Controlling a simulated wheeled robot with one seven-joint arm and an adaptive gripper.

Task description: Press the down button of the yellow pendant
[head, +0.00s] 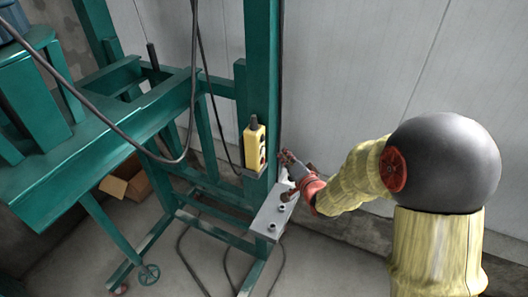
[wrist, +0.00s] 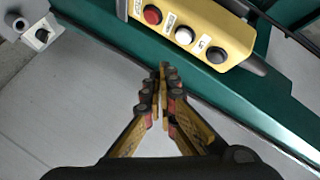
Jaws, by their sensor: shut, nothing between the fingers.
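The yellow pendant (head: 254,147) is fixed upright on a green post in the head view. In the wrist view the pendant (wrist: 190,32) lies across the top, with a red button (wrist: 153,14), a white button (wrist: 184,35) and a dark button (wrist: 216,55) in a row. My gripper (head: 286,157) is just right of the pendant and slightly lower in the head view. In the wrist view my gripper (wrist: 165,76) is shut and empty, its tips appearing below the white button. I see no contact with the pendant.
The green post (head: 261,60) and machine frame (head: 110,150) stand left of my arm. A grey control panel (head: 268,215) with knobs sits below the pendant. A dark cable (head: 130,140) loops across the frame. A pale wall (head: 350,60) is behind.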

